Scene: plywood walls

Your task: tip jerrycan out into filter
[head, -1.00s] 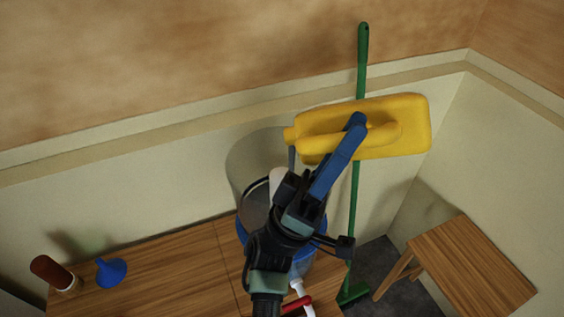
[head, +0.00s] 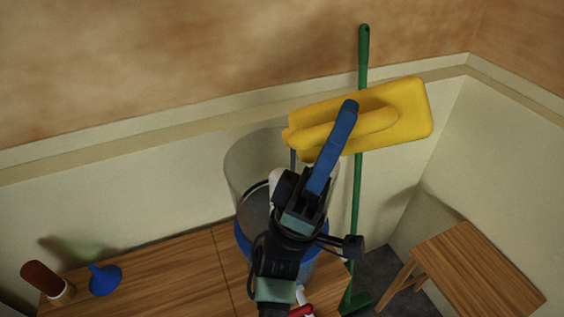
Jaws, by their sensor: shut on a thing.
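The yellow jerrycan (head: 405,108) is held in the air by its handle in my gripper (head: 348,108). It lies on its side, its base raised to the upper right and its spout end lower at the left. The filter (head: 256,205) is a clear, wide vessel with a blue band, standing on the wooden table below and left of the jerrycan. My arm hides much of its right and front side. The spout end is above the vessel's upper right part.
A blue funnel (head: 105,279) and a brown bottle (head: 48,280) stand on the wooden table (head: 175,270) at the left. A green broom (head: 357,205) leans on the wall behind the jerrycan. A wooden stool (head: 478,270) is at the right. A red-handled thing (head: 300,311) lies partly hidden at the bottom.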

